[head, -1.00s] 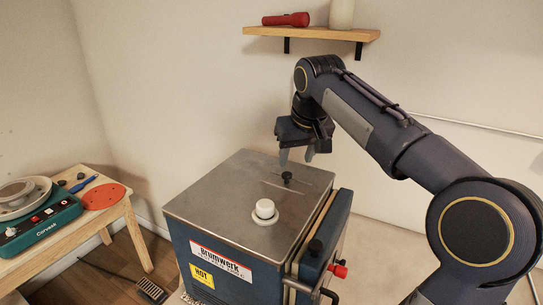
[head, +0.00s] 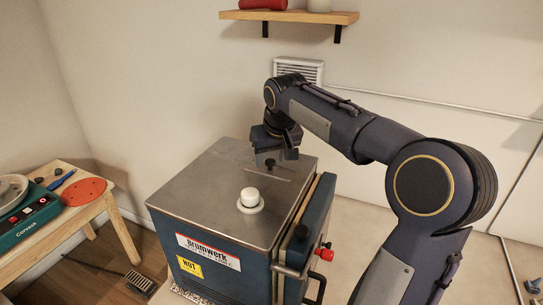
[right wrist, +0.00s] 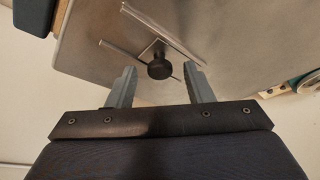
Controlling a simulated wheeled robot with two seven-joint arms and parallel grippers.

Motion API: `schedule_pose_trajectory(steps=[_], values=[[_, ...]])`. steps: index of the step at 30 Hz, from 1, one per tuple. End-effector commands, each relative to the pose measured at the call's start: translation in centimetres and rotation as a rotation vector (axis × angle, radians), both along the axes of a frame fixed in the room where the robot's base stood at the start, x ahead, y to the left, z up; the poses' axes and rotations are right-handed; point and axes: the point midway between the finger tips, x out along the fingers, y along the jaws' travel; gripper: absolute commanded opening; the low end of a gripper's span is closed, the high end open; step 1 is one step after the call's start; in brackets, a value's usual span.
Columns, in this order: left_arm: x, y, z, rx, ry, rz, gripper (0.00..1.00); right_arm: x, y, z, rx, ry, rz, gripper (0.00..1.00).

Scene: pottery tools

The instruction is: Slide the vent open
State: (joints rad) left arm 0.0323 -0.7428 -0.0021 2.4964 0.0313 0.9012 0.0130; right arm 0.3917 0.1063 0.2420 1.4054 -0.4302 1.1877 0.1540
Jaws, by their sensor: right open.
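The kiln (head: 215,185) has a steel top with a small sliding plate between two thin rails; a black knob (head: 270,163) stands on it. In the right wrist view the knob (right wrist: 160,69) is round and black, on a square plate between the rails. My right gripper (head: 276,156) is open, pointing down over the knob at the back of the top. In the right wrist view its two fingers (right wrist: 161,86) are apart, one to each side of the knob, and do not seem to touch it. The left gripper is not in view.
A white plug (head: 250,197) sits on the kiln top in front of the knob. A louvred grille (head: 299,70) is on the back wall below a wooden shelf (head: 290,17). A wooden table (head: 85,222) with a green device stands at left.

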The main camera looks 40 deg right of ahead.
Motion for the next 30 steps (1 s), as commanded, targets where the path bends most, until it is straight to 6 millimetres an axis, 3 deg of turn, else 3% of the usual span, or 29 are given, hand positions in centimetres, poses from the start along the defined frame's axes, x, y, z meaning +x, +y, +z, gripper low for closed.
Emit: schedule_pose_trajectory(steps=[2, 12, 19, 25, 30], values=[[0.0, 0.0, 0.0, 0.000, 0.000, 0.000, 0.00, 0.0, 0.0, 0.0, 0.000, 0.000, 0.000, 0.45], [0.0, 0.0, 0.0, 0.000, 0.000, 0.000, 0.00, 0.0, 0.0, 0.0, 0.000, 0.001, 0.000, 0.01], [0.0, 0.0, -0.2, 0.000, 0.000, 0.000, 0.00, -0.3, -0.2, 0.0, -0.001, 0.000, -0.001, 0.00], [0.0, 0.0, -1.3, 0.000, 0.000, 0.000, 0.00, -3.2, -1.8, -0.2, -0.003, 0.002, -0.006, 0.00], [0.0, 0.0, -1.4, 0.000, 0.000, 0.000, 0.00, -4.2, -2.2, 0.0, -0.001, 0.001, -0.002, 0.00]])
